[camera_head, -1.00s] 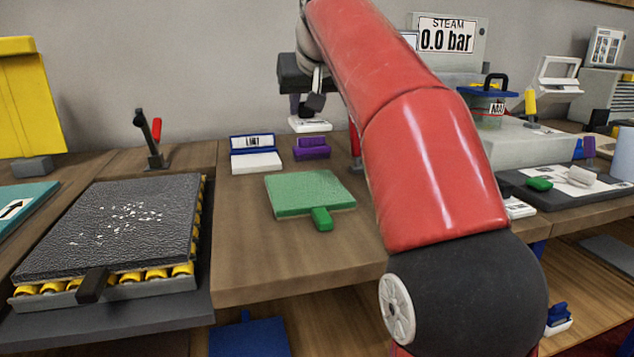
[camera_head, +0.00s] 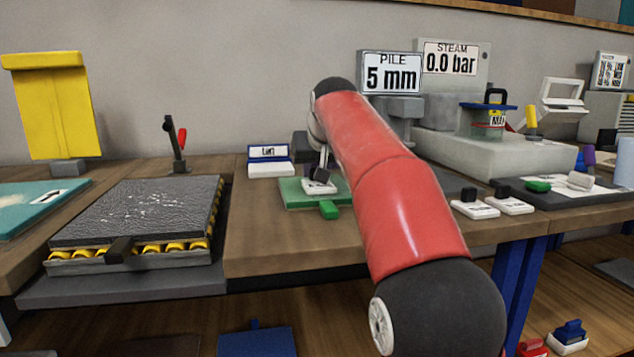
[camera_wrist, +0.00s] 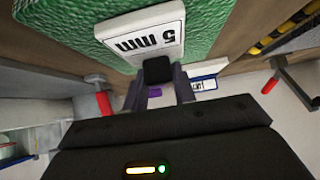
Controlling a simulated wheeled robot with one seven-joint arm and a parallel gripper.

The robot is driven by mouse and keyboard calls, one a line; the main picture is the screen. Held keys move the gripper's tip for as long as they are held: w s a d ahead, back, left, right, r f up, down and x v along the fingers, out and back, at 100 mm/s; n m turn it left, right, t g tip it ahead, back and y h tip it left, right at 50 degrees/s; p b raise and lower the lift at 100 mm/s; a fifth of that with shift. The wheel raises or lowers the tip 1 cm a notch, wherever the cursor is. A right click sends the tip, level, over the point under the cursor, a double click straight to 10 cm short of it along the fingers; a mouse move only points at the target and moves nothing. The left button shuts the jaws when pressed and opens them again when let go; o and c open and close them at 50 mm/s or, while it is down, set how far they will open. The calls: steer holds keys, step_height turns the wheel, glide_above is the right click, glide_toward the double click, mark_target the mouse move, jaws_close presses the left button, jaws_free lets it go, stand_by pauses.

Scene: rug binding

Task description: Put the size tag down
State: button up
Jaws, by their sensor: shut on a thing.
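The size tag is a white plate marked "5 mm" with a black grip block; it shows large in the wrist view (camera_wrist: 150,38). My gripper (camera_wrist: 158,80) is shut on the black block. In the head view the white tag (camera_head: 318,187) is over the green mat (camera_head: 292,195), under my gripper (camera_head: 322,172). The mat has a green tab at its front. The tag looks roughly level and at or very near the mat surface; I cannot tell whether it touches. My arm covers the mat's right side.
A blue-and-white labelled holder (camera_head: 270,165) stands behind the mat. A dark pad on yellow rollers (camera_head: 140,215) lies to the left. Two white tags with dark grips (camera_head: 475,210) lie to the right. A display reading "PILE 5 mm" (camera_head: 391,75) stands behind. The wood in front is clear.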

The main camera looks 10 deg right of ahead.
steer(key=shift+f, duration=0.15)
steer(key=o, duration=1)
steer(key=shift+o, duration=0.2)
steer(key=shift+r, duration=0.25)
steer(key=p+v, duration=0.1)
steer(key=v, duration=1.1)
steer(key=shift+p, duration=0.35)
steer(key=shift+f, duration=0.15)
